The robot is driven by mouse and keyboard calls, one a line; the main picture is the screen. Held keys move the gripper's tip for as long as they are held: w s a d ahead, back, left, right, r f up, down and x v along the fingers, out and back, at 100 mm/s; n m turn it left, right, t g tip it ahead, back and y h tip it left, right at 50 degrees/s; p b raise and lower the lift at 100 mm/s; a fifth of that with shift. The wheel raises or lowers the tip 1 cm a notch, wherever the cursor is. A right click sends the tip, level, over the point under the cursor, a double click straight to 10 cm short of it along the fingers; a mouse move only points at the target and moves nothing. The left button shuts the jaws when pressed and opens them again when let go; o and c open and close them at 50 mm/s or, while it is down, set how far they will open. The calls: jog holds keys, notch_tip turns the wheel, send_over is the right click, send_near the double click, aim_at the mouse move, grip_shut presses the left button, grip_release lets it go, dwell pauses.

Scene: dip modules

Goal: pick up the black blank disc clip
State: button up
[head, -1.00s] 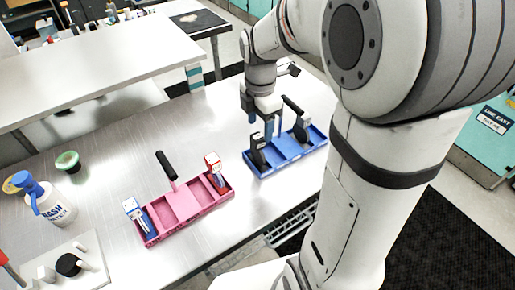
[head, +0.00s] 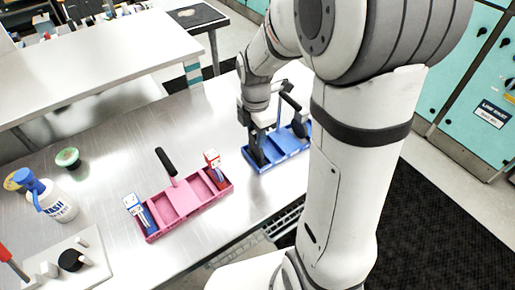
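A blue tray (head: 281,148) with a black handle (head: 290,101) stands on the metal table and holds black clips. One dark clip (head: 257,156) is in its left end compartment, mostly hidden by my gripper. Another black clip (head: 300,128) with a rounded top stands at the tray's right end. Which of them is the blank disc clip is too small to tell. My gripper (head: 262,132) points down over the left end of the tray, at the left clip. Its fingertips blend with the dark clip, so whether they grip it is unclear.
A pink tray (head: 179,201) with a black handle and red and blue boxes stands to the left. A wash bottle (head: 56,202), a green-topped cup (head: 68,158) and a white board (head: 72,268) with a black cap are further left. Bare table lies behind the trays.

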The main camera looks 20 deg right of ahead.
grip_shut()
